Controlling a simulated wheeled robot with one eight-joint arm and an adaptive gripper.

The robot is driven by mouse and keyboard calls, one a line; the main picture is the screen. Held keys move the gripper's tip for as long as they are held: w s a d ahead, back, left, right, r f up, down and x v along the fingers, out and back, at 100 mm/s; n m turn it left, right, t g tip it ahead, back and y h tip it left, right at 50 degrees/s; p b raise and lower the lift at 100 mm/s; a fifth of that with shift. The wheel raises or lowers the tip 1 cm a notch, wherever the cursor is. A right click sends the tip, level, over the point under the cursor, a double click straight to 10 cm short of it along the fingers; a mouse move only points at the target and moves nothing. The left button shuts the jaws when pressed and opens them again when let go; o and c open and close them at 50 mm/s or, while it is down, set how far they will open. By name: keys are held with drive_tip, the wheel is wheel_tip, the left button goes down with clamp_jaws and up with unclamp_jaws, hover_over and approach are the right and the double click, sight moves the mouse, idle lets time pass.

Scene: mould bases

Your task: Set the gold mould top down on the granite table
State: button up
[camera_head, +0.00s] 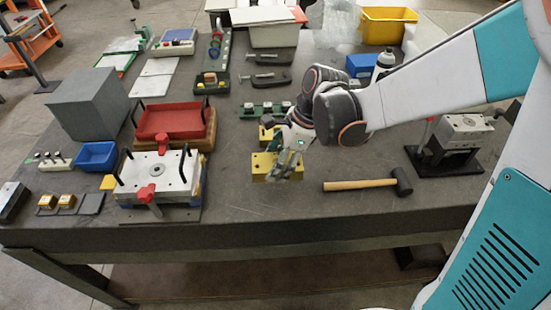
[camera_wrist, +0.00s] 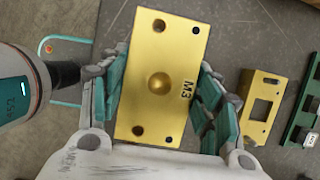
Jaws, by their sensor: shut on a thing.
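The gold mould top (camera_wrist: 160,110) is a rectangular plate marked M3, with a round dome in the middle and holes near its corners. My gripper (camera_wrist: 160,85) is shut on it, with the teal fingers along its two long sides. In the head view the gold mould top (camera_head: 262,168) shows beside my gripper (camera_head: 284,172), over the front middle of the granite table (camera_head: 250,212). I cannot tell whether it touches the table.
A gold piece with a square opening (camera_wrist: 262,100) lies near a green rack (camera_wrist: 302,110). In the head view, a mallet (camera_head: 365,185) lies right of my gripper. A white mould base with black handles (camera_head: 158,178) stands left. Bare table lies in front.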

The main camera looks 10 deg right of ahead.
drive_tip(key=shift+f+b, duration=0.95)
drive_tip(key=shift+f, duration=2.3)
drive_tip(key=shift+f, duration=0.1)
drive_tip(key=o, duration=1.8)
drive_tip(key=shift+c, duration=0.2)
